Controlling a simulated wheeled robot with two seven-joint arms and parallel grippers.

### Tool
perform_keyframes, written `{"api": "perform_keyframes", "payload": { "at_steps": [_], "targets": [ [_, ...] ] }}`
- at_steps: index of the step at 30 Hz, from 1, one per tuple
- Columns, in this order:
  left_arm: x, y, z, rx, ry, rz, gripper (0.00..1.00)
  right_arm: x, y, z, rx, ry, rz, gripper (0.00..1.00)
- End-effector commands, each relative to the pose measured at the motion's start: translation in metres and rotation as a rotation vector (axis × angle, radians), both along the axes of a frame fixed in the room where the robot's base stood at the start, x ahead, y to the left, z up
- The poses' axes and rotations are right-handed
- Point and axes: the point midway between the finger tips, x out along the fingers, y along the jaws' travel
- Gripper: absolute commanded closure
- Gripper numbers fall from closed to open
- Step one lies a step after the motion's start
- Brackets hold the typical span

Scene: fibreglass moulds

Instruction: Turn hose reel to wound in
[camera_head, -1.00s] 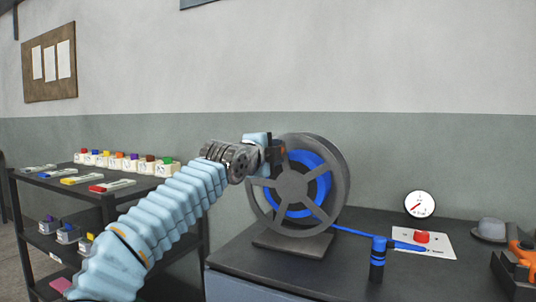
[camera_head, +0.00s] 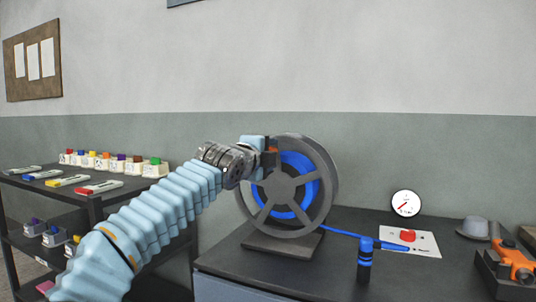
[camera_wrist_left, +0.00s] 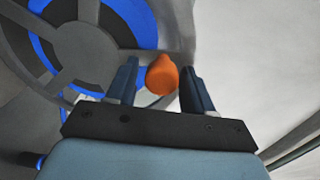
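The hose reel (camera_head: 300,222) is a grey spoked wheel with blue hose wound inside, standing on a dark base on the bench. My left gripper (camera_head: 268,153) is at the upper left of its rim. In the left wrist view, the orange crank handle (camera_wrist_left: 162,75) lies between the two fingers of my left gripper (camera_wrist_left: 160,84), which look closed around it; a thin gap shows on its left side. The blue hose (camera_head: 340,232) runs off the reel to the right, to a blue-and-black post (camera_head: 365,262). My right gripper is not in view.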

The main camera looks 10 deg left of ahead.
Motion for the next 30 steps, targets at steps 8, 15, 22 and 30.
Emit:
{"api": "perform_keyframes", "payload": {
  "at_steps": [8,15,22,30],
  "targets": [
    [0.0,0.001,0.001,-0.001,-0.002,0.001,0.4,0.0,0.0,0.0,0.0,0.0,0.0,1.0],
    [-0.02,0.008,0.0,-0.002,-0.005,0.002,0.4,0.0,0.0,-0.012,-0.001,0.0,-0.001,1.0],
    [-0.073,0.026,0.001,0.0,-0.004,0.002,0.4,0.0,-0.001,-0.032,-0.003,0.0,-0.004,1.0],
    [-0.121,0.041,0.005,-0.001,-0.002,0.001,0.4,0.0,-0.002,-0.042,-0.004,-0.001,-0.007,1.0]
  ]
}}
